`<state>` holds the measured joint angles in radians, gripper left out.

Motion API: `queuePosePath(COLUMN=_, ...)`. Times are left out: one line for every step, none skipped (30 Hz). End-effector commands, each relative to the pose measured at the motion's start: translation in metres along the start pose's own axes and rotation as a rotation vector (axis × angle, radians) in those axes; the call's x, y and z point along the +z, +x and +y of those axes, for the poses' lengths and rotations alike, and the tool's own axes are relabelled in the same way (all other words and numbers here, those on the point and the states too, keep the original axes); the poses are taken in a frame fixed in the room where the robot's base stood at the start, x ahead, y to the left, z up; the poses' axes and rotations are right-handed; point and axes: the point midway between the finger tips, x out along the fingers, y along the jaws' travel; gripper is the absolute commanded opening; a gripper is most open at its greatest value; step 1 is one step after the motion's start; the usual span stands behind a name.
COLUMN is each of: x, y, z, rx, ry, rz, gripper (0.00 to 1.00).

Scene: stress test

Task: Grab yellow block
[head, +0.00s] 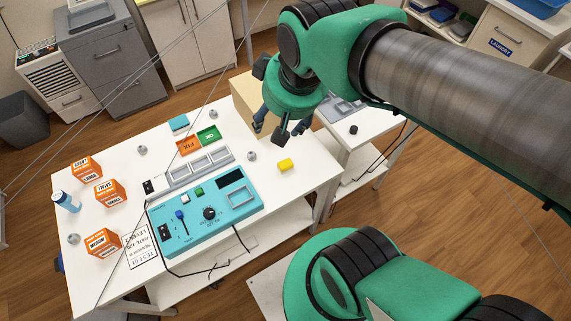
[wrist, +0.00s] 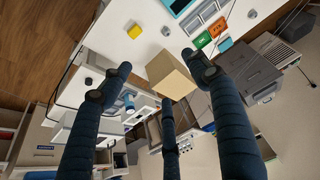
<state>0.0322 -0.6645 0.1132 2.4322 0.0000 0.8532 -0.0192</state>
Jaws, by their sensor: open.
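The yellow block (head: 285,165) lies on the white table (head: 290,195) near its right edge, to the right of the teal control panel. It also shows in the wrist view (wrist: 134,31), near the top and beyond the fingertips. My gripper (head: 279,133) is above the table's far right edge, up and to the left of the block in the head view, and apart from it. In the wrist view my gripper (wrist: 157,70) has its dark fingers spread wide with nothing held between them.
The teal panel (head: 180,238) with a cable, orange boxes (head: 110,193), FIX and OK trays (head: 188,146) and several grey knobs stand on the table. A tan box (head: 243,92) is close behind my gripper. A second white table (head: 368,140) stands right. The tabletop around the block is mostly clear.

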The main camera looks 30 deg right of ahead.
Motion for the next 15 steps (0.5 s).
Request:
queuePosePath(x=-0.006, y=0.010, z=0.004, rx=0.004, ry=0.006, rz=-0.030, gripper=0.61)
queuePosePath(x=-0.009, y=0.018, z=0.006, rx=0.005, ry=0.008, rz=-0.047, gripper=0.61)
queuePosePath(x=-0.013, y=0.028, z=0.009, rx=0.007, ry=0.010, rz=-0.068, gripper=0.61)
queuePosePath(x=-0.015, y=0.037, z=0.012, rx=0.009, ry=0.012, rz=-0.085, gripper=0.61)
queuePosePath(x=-0.018, y=0.045, z=0.014, rx=0.010, ry=0.014, rz=-0.101, gripper=0.61)
queuePosePath(x=-0.020, y=0.057, z=0.018, rx=0.012, ry=0.018, rz=-0.125, gripper=0.61)
queuePosePath(x=-0.021, y=0.066, z=0.020, rx=0.013, ry=0.020, rz=-0.141, gripper=0.61)
queuePosePath(x=-0.023, y=0.075, z=0.023, rx=0.013, ry=0.023, rz=-0.157, gripper=0.61)
queuePosePath(x=-0.023, y=0.087, z=0.027, rx=0.014, ry=0.027, rz=-0.180, gripper=0.61)
queuePosePath(x=-0.024, y=0.097, z=0.030, rx=0.015, ry=0.029, rz=-0.196, gripper=0.61)
queuePosePath(x=-0.023, y=0.107, z=0.033, rx=0.015, ry=0.031, rz=-0.214, gripper=0.61)
queuePosePath(x=-0.022, y=0.120, z=0.036, rx=0.015, ry=0.034, rz=-0.236, gripper=0.61)
queuePosePath(x=-0.021, y=0.129, z=0.039, rx=0.015, ry=0.037, rz=-0.252, gripper=0.61)
queuePosePath(x=-0.020, y=0.139, z=0.042, rx=0.015, ry=0.040, rz=-0.268, gripper=0.61)
queuePosePath(x=-0.017, y=0.151, z=0.045, rx=0.014, ry=0.043, rz=-0.289, gripper=0.61)
